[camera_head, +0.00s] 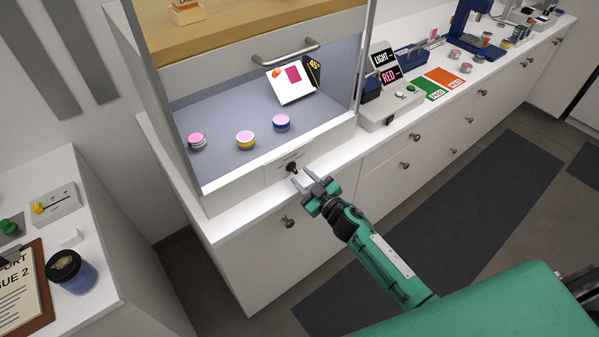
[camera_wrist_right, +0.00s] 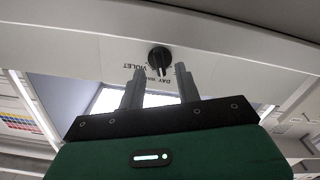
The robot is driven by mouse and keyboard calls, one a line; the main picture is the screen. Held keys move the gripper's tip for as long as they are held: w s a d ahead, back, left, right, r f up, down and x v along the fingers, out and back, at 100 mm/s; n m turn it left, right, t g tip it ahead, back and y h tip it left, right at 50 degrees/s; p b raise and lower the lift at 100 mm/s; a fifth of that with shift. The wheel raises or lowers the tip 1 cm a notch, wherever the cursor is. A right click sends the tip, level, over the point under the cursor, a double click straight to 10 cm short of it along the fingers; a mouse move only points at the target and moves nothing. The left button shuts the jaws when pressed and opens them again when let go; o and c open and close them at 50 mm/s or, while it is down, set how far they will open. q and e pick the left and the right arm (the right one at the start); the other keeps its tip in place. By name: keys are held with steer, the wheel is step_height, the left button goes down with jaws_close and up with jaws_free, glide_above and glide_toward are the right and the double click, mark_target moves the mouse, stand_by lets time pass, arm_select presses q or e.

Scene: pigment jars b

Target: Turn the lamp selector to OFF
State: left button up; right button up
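The lamp selector (camera_head: 292,168) is a small black knob on the white front sill of the viewing booth. In the right wrist view the knob (camera_wrist_right: 159,58) shows with printed words around it, upside down; VIOLET and DAY can be read, and OFF cannot be made out. My right gripper (camera_head: 303,177) is open just in front of the knob. In the wrist view its two fingertips (camera_wrist_right: 159,70) stand apart, one to each side of the knob's lower part; whether they touch it I cannot tell. My left gripper is not in view.
Inside the booth stand several pink-topped jars (camera_head: 246,140) and a white card (camera_head: 291,84). A grey handle (camera_head: 285,52) is on the raised sash. A box with LIGHT and RED signs (camera_head: 390,108) stands to the right. The floor in front is clear.

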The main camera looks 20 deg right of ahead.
steer(key=shift+x, duration=1.1)
jaws_close()
steer(key=shift+n, duration=0.4)
steer(key=n+b, duration=0.1)
steer(key=n, duration=0.2)
steer(key=shift+f+n, duration=0.1)
steer(key=shift+n, duration=0.2)
steer(key=shift+n+b, duration=0.7)
steer(key=shift+n, duration=1.1)
